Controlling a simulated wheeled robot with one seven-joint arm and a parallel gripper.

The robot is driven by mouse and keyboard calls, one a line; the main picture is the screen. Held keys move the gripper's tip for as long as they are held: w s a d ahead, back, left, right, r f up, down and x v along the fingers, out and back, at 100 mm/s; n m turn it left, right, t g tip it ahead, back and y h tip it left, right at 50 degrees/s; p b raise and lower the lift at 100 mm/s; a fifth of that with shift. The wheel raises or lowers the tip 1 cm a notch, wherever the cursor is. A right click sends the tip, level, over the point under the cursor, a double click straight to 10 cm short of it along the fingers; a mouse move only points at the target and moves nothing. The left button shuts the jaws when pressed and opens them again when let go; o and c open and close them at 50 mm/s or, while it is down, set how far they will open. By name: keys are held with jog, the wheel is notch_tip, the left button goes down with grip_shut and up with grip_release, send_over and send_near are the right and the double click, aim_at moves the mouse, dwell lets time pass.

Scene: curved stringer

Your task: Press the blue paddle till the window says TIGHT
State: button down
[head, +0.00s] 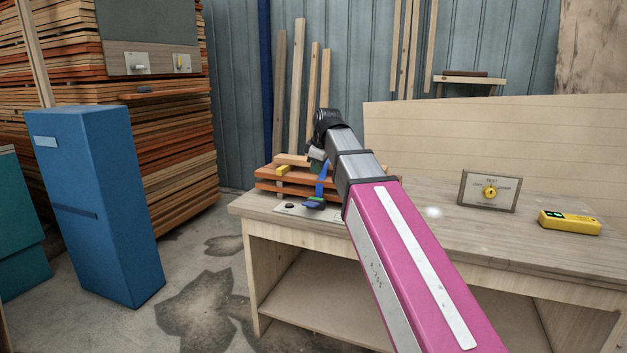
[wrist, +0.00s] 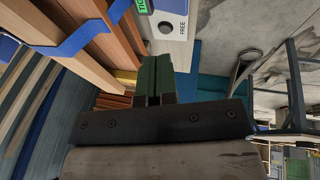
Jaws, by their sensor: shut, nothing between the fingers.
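A blue strap (head: 321,182) runs down the near side of stacked boards to a blue paddle (head: 316,199) at the bench edge. A small green patch (head: 312,206) lies just below the paddle. In the wrist view, the blue strap (wrist: 92,38) crosses the boards. A green window (wrist: 142,5) is cut off by the top edge; its letters seem to begin TI, but I cannot read the whole word. My gripper (head: 316,164) is above and behind the paddle, apart from it. Its dark green fingers (wrist: 155,82) are shut and empty. The paddle is not clear in the wrist view.
A pale plate with a black button (wrist: 165,27) marked FREE lies beside the window. The board stack (head: 275,185) stands on the workbench (head: 420,235). A blue cabinet (head: 95,200) stands left.

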jog(key=shift+s+d+r, duration=0.1)
jog(key=shift+d+r, duration=0.05)
jog(key=shift+r, duration=0.4)
jog(key=shift+d+r, duration=0.15)
jog(key=shift+r, duration=0.35)
